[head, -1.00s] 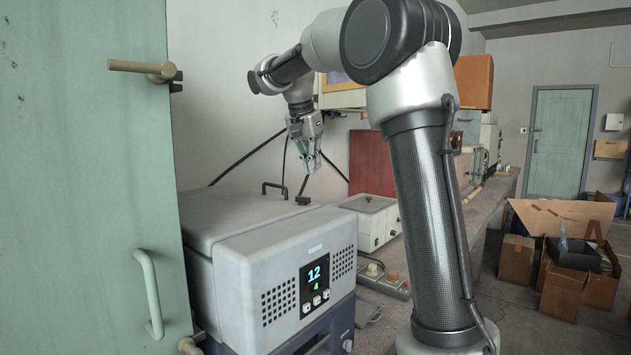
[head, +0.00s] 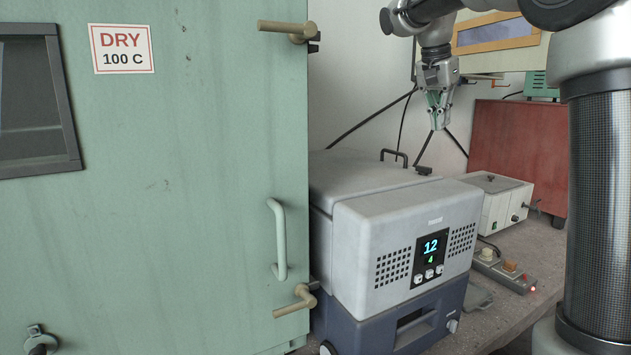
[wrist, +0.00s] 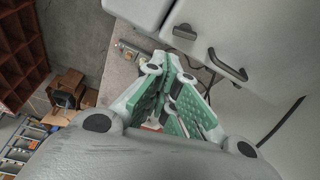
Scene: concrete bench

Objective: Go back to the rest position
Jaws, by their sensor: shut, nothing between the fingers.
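My gripper (head: 437,121) hangs with its fingers pointing down above the back right of the grey and blue box-shaped machine, near the black handle on its lid. Its green-padded fingers are together with nothing between them. In the wrist view my gripper (wrist: 168,122) also shows closed, over the bench side.
The grey machine (head: 400,215) shows 12 and 4 on its display. A green cabinet door (head: 170,200) labelled DRY 100 C fills the left. A white box unit (head: 498,205), a power strip (head: 505,272) and a red panel (head: 520,140) are on the right.

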